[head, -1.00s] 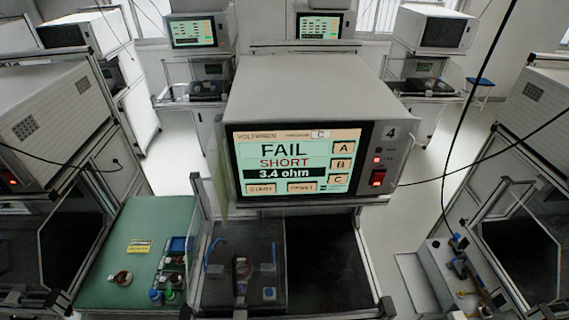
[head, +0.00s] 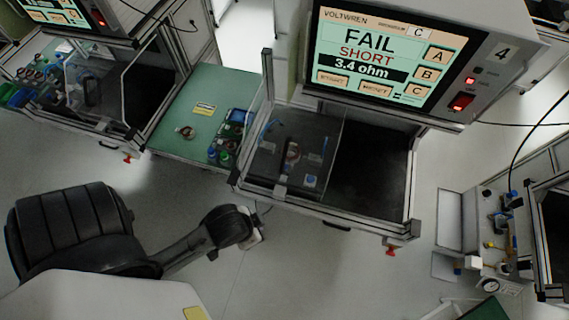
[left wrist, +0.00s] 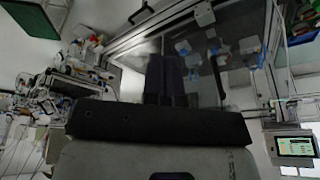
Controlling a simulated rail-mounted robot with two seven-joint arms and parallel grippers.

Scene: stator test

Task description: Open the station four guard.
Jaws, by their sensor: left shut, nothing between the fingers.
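Station four's tester (head: 385,55), marked 4, shows FAIL, SHORT and 3.4 ohm. Below it, a clear guard panel (head: 322,138) covers the left part of the bay, with a dark fixture and blue clamps showing through. The right part of the bay (head: 370,170) is dark and uncovered. My left gripper (head: 252,232) is below and left of the guard, in front of the station's front edge, apart from it. In the left wrist view its black fingers (left wrist: 172,80) are shut and empty, with the blue clamps (left wrist: 185,48) beyond them. My right gripper is not in view.
Another guarded station stands at far left. A bench with fittings (head: 495,225) is at right. The floor in front is clear.

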